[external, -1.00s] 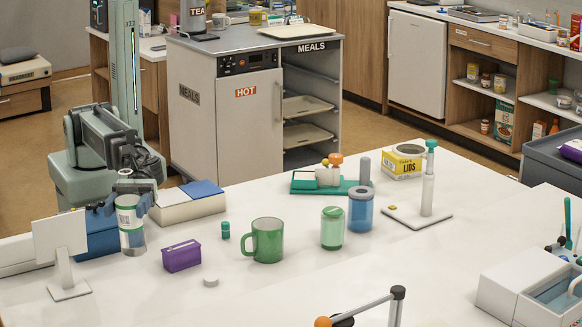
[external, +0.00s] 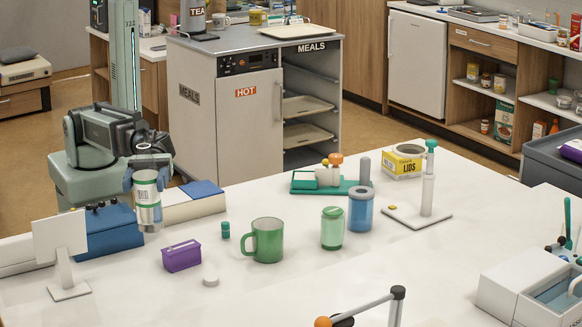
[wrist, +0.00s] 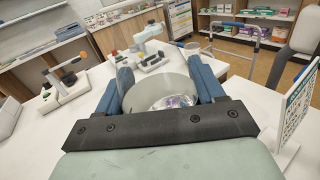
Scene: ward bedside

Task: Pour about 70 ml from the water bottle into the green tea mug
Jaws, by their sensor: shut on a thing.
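My gripper (external: 148,178) is shut on the water bottle (external: 149,212), a clear bottle with a white and green label. The bottle is about upright and appears held above the table, beside the blue box at the left. In the wrist view, the bottle's round open top (wrist: 158,93) shows between the two blue fingers of my gripper (wrist: 165,88). The green tea mug (external: 268,241) stands upright on the white table, to the right of the bottle and apart from it. The mug's handle points left. Its inside is mostly hidden, and the water level in the bottle is unclear.
A purple box (external: 181,256) and a small teal-capped vial (external: 225,231) stand between bottle and mug. A white disc (external: 211,281) lies in front. A green jar (external: 332,229) and a blue container (external: 361,212) stand right of the mug. A white upright panel (external: 60,240) stands left.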

